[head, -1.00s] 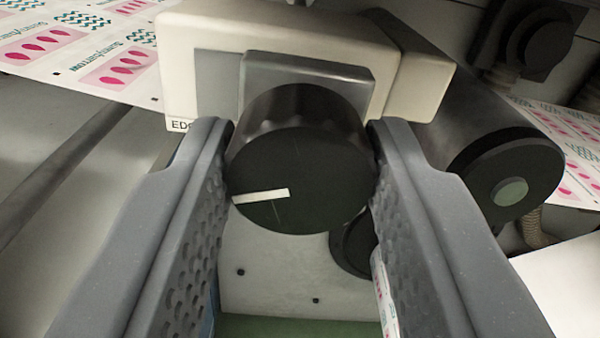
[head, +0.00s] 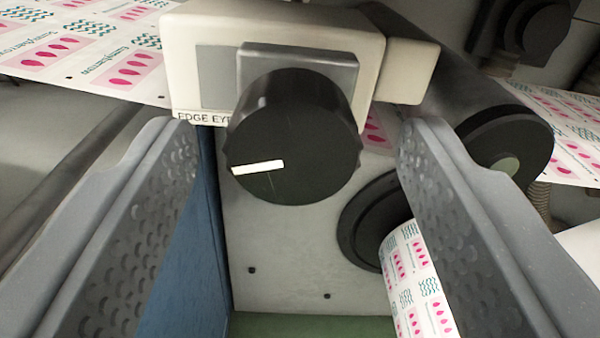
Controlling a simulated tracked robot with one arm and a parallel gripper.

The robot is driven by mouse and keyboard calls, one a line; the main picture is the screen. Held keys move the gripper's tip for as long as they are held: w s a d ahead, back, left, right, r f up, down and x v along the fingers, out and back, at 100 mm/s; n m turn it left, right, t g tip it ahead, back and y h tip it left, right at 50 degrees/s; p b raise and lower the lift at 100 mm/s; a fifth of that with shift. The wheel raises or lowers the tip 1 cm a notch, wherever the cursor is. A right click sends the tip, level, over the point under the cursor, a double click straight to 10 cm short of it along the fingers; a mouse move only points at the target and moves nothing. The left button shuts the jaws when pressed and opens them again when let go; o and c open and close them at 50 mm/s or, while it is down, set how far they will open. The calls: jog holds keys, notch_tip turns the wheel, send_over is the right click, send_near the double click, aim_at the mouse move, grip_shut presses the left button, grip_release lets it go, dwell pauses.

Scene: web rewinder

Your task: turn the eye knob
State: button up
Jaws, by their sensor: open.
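The eye knob (head: 296,140) is a black round knob with a scalloped side. It sits on a grey block on the front of the cream edge-eye housing (head: 290,22), whose label is partly hidden by the knob. A white mark on the knob's face points left and slightly down. My gripper (head: 296,135) is open, one finger on each side of the knob. Clear gaps show between both fingers and the knob, and nothing is held.
A dark roller (head: 500,145) with a pale end lies to the right of the housing. Printed web (head: 80,45) runs at upper left, and a printed roll (head: 415,285) shows behind the right finger. A blue panel (head: 185,260) stands behind the left finger.

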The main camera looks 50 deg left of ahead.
jog(key=v, duration=1.2)
jog(key=shift+s+d, duration=0.2)
jog(key=shift+d, duration=0.1)
jog(key=w+d+r+m+t+h, duration=0.1)
jog(key=w+d+r+t+h, duration=0.2)
jog(key=r, duration=0.4)
jog(key=w+d+r+m+t+h, duration=0.1)
jog(key=w+d+r+t+h, duration=0.2)
jog(key=r, duration=0.4)
jog(key=w+d+r+m+t+h, duration=0.1)
jog(key=w+d+r+h, duration=0.15)
jog(key=d+r, duration=0.35)
jog(key=s+d+r+m+t+h, duration=0.1)
jog(key=s+d+r+m+h, duration=0.2)
jog(key=r, duration=0.5)
jog(key=s+d+r+m+t+h, duration=0.1)
jog(key=s+d+r+m+h, duration=0.15)
jog(key=d+r, duration=0.45)
jog(key=s+r+m+g, duration=0.1)
jog(key=s+r+m, duration=0.1)
jog(key=s+r, duration=0.4)
jog(key=s+a+r+m+g+h, duration=0.1)
jog(key=s+r+m, duration=0.1)
jog(key=s+r, duration=0.5)
jog(key=s, duration=0.6)
jog(key=shift+r+g+h, duration=0.15)
jog(key=shift+g+h, duration=0.15)
jog(key=shift+a+m, duration=0.1)
jog(key=shift+m, duration=0.15)
